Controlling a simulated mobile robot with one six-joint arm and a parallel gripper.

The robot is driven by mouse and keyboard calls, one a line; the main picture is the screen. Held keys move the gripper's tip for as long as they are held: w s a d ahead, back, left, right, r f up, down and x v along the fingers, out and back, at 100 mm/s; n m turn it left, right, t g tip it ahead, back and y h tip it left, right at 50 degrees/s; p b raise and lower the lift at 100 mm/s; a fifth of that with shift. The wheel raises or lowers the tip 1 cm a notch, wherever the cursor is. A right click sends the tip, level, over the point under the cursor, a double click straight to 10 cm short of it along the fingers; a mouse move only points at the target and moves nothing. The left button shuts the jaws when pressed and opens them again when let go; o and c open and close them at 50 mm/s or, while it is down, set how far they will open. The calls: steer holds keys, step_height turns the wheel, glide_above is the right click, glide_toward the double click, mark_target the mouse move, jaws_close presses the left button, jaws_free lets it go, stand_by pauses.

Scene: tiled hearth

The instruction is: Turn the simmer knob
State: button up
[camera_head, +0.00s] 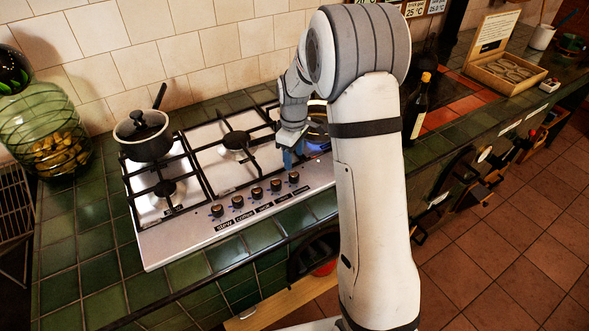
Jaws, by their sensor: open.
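A steel gas hob (228,160) is set in the green tiled counter. A row of dark knobs (257,194) runs along its front edge, each with a small black label below. The label print is too small for me to tell which knob is the simmer one. My gripper (291,160), with blue fingers, is open above the right part of the hob. It is behind the row of knobs and apart from them. My arm hides part of the hob's right end.
A lidded black pot (144,135) stands on the back left burner. A blue flame (318,146) burns at the right burner, close to my gripper. A dark bottle (416,108) stands right of my arm. A green glass jar (47,135) is at the far left.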

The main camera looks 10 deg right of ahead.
mark_target(294, 174)
step_height(294, 174, down, 8)
steer(key=shift+r+p, duration=0.2)
steer(key=shift+p, duration=0.3)
steer(key=shift+c, duration=0.4)
steer(key=c, duration=0.9)
